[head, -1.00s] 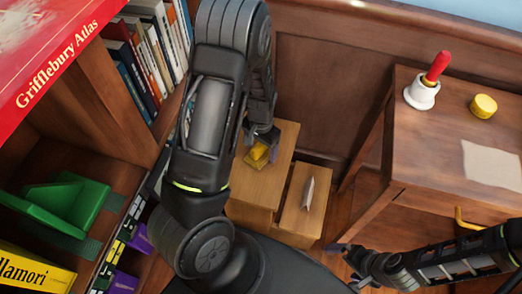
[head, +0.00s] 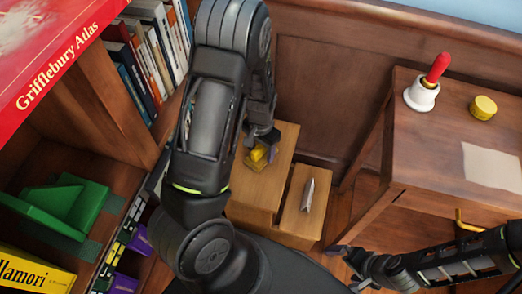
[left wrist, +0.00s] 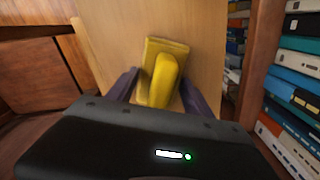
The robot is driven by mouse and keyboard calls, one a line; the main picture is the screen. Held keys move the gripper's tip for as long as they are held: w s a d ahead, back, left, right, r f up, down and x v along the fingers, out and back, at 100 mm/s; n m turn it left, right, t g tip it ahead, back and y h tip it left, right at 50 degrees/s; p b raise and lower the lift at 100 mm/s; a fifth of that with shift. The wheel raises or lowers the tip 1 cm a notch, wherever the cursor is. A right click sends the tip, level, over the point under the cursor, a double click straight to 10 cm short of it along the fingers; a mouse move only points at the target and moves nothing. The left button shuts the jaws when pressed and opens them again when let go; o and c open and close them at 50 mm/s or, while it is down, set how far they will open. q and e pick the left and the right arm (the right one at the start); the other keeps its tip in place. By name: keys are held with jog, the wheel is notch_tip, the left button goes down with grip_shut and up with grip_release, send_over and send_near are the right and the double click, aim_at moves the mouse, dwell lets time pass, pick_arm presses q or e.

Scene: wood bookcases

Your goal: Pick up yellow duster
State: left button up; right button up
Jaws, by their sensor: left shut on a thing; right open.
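The yellow duster (head: 257,155) lies on a small wooden step stool (head: 252,190) between the bookcase and the wall. It has a flat yellow base with a raised yellow ridge on top. My left gripper (head: 265,140) reaches down to it, its fingers shut on the duster. In the left wrist view the duster (left wrist: 162,75) sits between the two dark fingers (left wrist: 160,90), against or close above the wooden top. I cannot tell whether it is clear of the surface. My right gripper (head: 345,255) is open and empty at the lower right, near the floor.
A wooden desk (head: 420,140) at right bears a bell with a red handle (head: 428,85), a yellow round object (head: 483,107) and a sheet of paper (head: 492,165). A bookcase with books (head: 150,50) and a green bookend (head: 65,205) stands close at left.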

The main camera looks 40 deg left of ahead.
pick_arm(q)
notch_tip(320, 180, up, 10)
jog(key=shift+p, duration=1.25)
jog(key=shift+s+d+r+n, duration=0.15)
jog(key=shift+s+n, duration=0.25)
jog(key=shift+s, duration=0.05)
jog(key=w+d+r+p, duration=0.3)
jog(key=d+r, duration=0.1)
jog(key=r, duration=0.4)
jog(key=w+d+r+p, duration=0.4)
jog(key=r, duration=0.4)
jog(key=w+d+r+p, duration=0.3)
jog(key=w+d+r, duration=0.1)
jog(key=r, duration=0.4)
jog(key=shift+w+r, duration=0.15)
jog(key=shift+r, duration=0.1)
